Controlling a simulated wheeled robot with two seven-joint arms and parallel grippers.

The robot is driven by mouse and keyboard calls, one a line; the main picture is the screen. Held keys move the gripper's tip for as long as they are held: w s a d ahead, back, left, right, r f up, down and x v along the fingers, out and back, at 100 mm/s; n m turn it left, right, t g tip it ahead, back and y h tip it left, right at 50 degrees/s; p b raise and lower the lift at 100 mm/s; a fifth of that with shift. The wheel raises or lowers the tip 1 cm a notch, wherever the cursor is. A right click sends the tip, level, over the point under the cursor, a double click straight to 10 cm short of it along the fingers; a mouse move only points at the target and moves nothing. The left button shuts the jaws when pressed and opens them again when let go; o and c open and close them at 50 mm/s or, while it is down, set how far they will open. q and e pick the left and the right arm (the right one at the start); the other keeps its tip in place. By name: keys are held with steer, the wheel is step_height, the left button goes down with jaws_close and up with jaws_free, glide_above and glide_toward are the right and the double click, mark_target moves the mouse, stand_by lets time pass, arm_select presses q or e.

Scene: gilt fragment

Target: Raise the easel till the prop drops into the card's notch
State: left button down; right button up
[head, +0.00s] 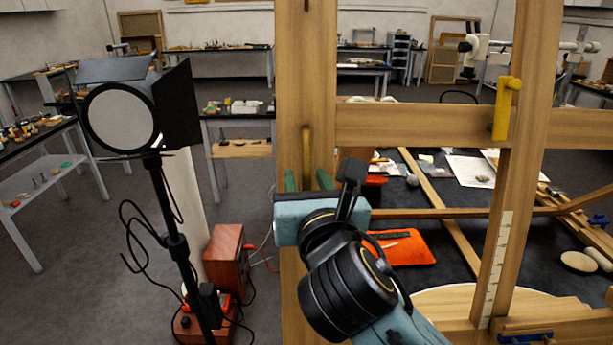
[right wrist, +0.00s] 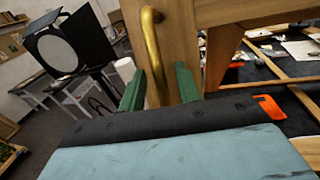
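The wooden easel (head: 410,126) stands close in front, with two uprights and a crossbar. A brass handle (head: 307,155) is fixed to its left upright and shows larger in the right wrist view (right wrist: 152,50). My right gripper (head: 308,180) is at the handle's lower part, its green fingers apart on either side of it. I see no clear contact between fingers and handle. A pale marked strip (head: 497,265), possibly the card, runs down the right upright. A yellow latch-like piece (head: 506,108) sits above it. I cannot make out the prop or a notch. My left gripper is out of view.
A black studio lamp (head: 150,110) on a stand is left of the easel, with cables and a reddish box (head: 227,258) by its foot. An orange pouch (head: 400,247) lies on a dark surface behind the easel. A blue piece (head: 525,338) is at lower right.

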steer(key=shift+w, duration=0.45)
jaws_close()
